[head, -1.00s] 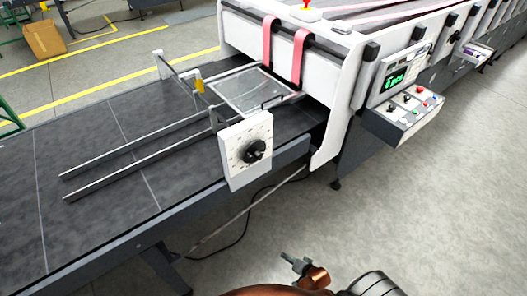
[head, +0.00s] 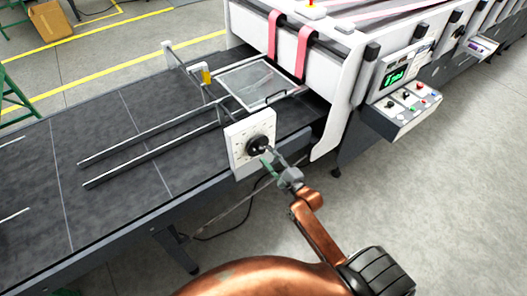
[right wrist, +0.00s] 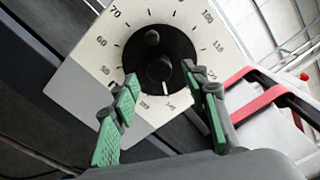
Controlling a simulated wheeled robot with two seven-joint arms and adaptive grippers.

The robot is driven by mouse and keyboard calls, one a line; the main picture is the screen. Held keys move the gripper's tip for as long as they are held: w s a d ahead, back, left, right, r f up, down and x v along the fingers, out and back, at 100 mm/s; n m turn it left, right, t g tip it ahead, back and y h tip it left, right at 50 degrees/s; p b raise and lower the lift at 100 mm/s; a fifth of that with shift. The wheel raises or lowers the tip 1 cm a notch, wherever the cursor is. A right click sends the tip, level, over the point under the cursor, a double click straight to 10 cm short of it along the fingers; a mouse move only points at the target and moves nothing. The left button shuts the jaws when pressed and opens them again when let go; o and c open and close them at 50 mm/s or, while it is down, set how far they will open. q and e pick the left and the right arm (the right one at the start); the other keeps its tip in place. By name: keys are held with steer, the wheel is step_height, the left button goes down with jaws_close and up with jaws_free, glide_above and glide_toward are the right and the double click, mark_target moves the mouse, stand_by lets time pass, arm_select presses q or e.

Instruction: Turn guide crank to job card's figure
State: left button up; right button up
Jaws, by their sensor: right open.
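The guide crank (head: 257,145) is a black round knob on a white dial plate (head: 240,139) at the side of the dark feed table. In the right wrist view the crank (right wrist: 150,62) has a small round handle near its upper part, and the plate (right wrist: 75,82) carries printed numbers such as 60, 70 and 100. My right gripper (head: 270,157) is at the crank in the head view. In the right wrist view its green-padded fingers (right wrist: 165,100) are apart, at the knob's near edge, with nothing clearly held. My left gripper is not in view. No job card is readable.
The white machine (head: 345,60) with pink belts stands behind the feed table (head: 110,180). A control panel (head: 405,105) with a green display juts out at right. Guide rails (head: 150,140) lie along the table. Open floor (head: 440,220) is at right.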

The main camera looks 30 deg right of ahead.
mark_target(264, 152)
steer(key=shift+w+a, duration=0.15)
steer(key=shift+w, duration=1.5)
jaws_close()
